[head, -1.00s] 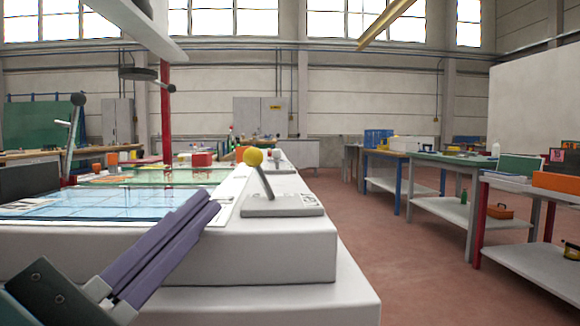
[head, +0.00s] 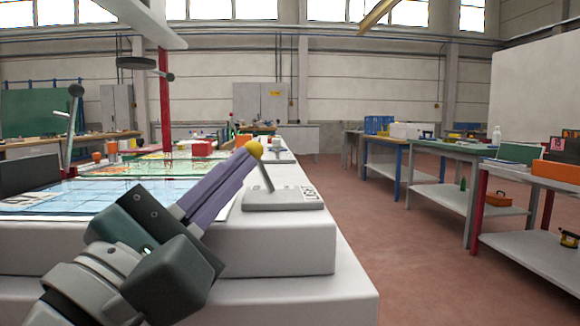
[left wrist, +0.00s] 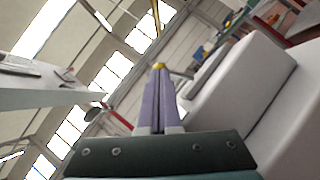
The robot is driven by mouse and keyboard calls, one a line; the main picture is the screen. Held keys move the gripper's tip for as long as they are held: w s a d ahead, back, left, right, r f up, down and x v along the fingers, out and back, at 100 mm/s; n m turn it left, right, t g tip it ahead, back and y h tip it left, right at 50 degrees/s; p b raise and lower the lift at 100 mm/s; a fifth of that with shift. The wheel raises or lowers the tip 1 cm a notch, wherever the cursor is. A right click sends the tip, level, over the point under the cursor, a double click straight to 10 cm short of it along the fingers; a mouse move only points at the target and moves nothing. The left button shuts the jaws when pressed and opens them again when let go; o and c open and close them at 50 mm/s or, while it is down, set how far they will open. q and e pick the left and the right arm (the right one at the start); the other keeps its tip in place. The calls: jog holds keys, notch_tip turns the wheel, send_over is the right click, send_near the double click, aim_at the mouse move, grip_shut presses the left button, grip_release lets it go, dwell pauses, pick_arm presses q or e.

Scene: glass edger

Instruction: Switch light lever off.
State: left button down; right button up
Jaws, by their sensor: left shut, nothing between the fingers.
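The light lever (head: 265,177) is a grey rod with a yellow ball knob (head: 254,147), rising from a grey base plate marked LIGHT (head: 285,199) on the white machine. The rod leans up and to the left. My left gripper (head: 247,156) is shut and empty, its purple fingers pointing up and to the right. Its fingertips are at the knob and cover part of it; I cannot tell whether they touch. In the left wrist view the yellow knob (left wrist: 158,66) peeks out just beyond the closed fingertips (left wrist: 158,72). My right gripper is not in view.
The white machine (head: 290,250) has a stepped edge below the lever. Glass sheets (head: 100,190) lie on its top to the left. Workbenches (head: 450,165) line the right, with open red floor between.

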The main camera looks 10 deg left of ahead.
pick_arm(q)
jog(key=shift+d+r+m+g+h+p, duration=0.15)
jog(key=shift+r+m+g+h+p, duration=0.3)
jog(key=shift+m+p, duration=0.7)
jog(key=m+g+p, duration=0.1)
jog(key=p, duration=0.2)
jog(key=d+r+m+g+p, duration=0.1)
jog(key=m+p, duration=0.1)
jog(key=p, duration=0.2)
jog(key=m+g+p, duration=0.1)
jog(key=m+p, duration=0.1)
jog(key=p, duration=0.2)
jog(key=shift+w+d+r+h, duration=0.3)
jog(key=shift+d+r+h, duration=0.05)
jog(key=shift+r, duration=0.05)
jog(key=shift+f, duration=0.55)
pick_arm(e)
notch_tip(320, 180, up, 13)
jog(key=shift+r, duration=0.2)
